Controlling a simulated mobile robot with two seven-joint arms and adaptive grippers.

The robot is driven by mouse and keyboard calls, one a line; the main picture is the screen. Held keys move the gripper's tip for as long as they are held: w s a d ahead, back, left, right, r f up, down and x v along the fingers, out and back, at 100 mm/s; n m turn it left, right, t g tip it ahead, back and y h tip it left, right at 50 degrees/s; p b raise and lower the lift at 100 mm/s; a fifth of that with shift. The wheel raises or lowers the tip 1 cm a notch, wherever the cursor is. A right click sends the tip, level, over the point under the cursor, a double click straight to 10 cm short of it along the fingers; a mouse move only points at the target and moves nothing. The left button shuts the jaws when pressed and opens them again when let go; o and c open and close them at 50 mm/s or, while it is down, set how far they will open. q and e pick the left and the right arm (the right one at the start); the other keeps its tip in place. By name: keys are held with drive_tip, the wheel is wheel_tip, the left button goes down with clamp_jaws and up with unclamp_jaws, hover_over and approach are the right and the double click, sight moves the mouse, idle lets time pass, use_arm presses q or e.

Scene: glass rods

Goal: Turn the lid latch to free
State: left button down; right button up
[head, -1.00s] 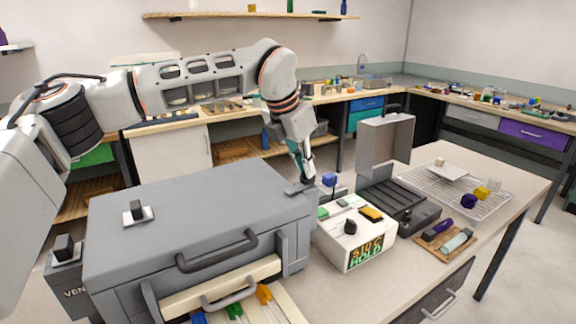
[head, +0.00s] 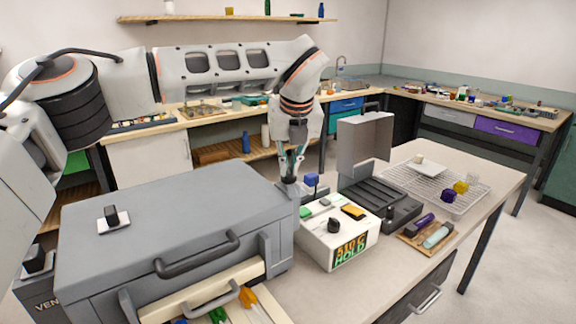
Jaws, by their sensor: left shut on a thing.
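The grey kiln-like box (head: 170,205) stands on the bench with its lid down. My right gripper is not in view.
A black open-lidded case (head: 380,200) and a wire rack (head: 440,188) stand farther right. A drawer (head: 205,298) with coloured rods is out in front.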

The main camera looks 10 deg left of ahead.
use_arm(q)
drive_tip(key=n, duration=0.2)
drive_tip(key=n+g+y+p, duration=0.1)
drive_tip(key=n, duration=0.1)
drive_tip(key=shift+w+d+r+n+y, duration=0.2)
drive_tip(key=shift+n+y, duration=0.1)
drive_tip(key=shift+n, duration=0.1)
idle(0.4)
drive_tip(key=c, duration=2.2)
unclamp_jaws()
drive_tip(key=shift+f, duration=0.1)
drive_tip(key=shift+o, duration=0.2)
drive_tip(key=v, duration=1.2)
